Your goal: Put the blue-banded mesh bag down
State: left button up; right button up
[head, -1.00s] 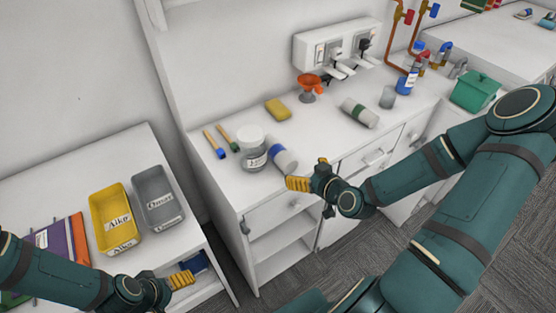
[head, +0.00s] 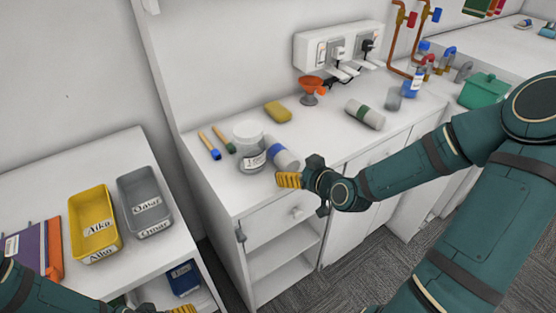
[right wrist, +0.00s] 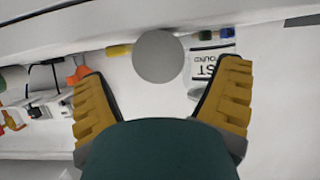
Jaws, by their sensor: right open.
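The blue-banded mesh bag (head: 286,158) is a pale roll with a blue band. It lies on its side on the white counter, touching or very close to the lidded jar (head: 251,158). My right gripper (head: 288,180) is open just in front of the bag's near end. In the right wrist view a round grey end (right wrist: 158,57), which looks like the bag's, shows beyond and between the spread fingers (right wrist: 165,100), apart from them. My left gripper (head: 182,309) is cut off at the bottom edge, so its jaws cannot be judged.
The counter (head: 320,140) also holds two brushes (head: 220,141), a yellow sponge (head: 278,112), an orange funnel (head: 311,86) and a green-banded roll (head: 365,114). Yellow (head: 93,215) and grey (head: 143,190) bins stand on the lower left table. Clear counter lies between the bag and green-banded roll.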

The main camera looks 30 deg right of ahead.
aim_at(286, 161)
jog(key=shift+r+b+x, duration=0.15)
jog(key=shift+b+x, duration=0.3)
jog(key=shift+x, duration=0.9)
jog(key=shift+r+b+x, duration=0.2)
jog(key=shift+b+x, duration=0.25)
jog(key=shift+x, duration=0.85)
jog(key=shift+w, duration=0.15)
jog(key=c, duration=1.2)
